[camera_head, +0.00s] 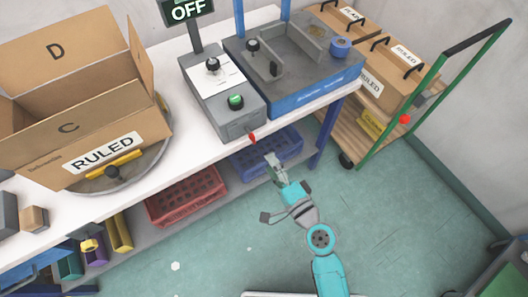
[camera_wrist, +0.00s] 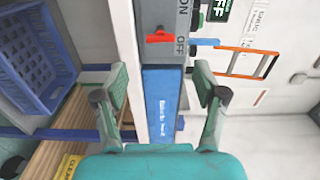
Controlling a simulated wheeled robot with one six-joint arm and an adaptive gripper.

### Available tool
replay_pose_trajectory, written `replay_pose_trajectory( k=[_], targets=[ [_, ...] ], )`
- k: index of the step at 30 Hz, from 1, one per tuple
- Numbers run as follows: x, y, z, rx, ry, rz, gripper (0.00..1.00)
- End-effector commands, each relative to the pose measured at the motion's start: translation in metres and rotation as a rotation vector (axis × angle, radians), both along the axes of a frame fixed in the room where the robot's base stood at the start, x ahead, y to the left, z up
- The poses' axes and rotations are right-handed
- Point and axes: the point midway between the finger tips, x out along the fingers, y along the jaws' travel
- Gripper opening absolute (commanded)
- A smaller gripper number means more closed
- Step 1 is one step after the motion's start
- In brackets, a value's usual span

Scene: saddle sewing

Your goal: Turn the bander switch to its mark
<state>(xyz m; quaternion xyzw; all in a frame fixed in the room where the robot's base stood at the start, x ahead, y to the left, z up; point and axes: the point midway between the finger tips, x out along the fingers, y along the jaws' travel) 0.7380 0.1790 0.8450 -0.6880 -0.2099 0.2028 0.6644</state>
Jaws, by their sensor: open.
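The grey control box (camera_head: 222,98) stands on the white table beside the blue bander (camera_head: 315,87). A red switch (camera_head: 252,137) sticks out of the box's front end. In the wrist view the red switch (camera_wrist: 159,36) lies crosswise on a grey face, close to the printed OFF (camera_wrist: 181,47); ON is printed further along. A black knob (camera_head: 212,65) on a white plate and a green button (camera_head: 236,100) are on top of the box. My gripper (camera_head: 271,161) is below and in front of the switch, apart from it. In the wrist view its fingers (camera_wrist: 160,95) are spread and empty.
A sign (camera_head: 188,10) behind the box reads OFF. A blue crate (camera_head: 266,153) sits on the shelf under the table, close to my gripper. A cart (camera_head: 345,127) with boxes and green rails stands at the right.

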Motion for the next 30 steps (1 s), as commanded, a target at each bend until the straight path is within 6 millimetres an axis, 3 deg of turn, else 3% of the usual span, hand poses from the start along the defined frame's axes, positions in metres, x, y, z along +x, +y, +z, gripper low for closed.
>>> replay_pose_trajectory(
  k=[6,25,30],
  targets=[
    [-0.013,-0.009,0.000,0.001,0.001,0.000,0.71],
    [-0.015,-0.010,0.000,-0.001,0.000,-0.001,0.71],
    [-0.032,-0.025,-0.015,-0.081,0.005,-0.046,0.71]
  ],
)
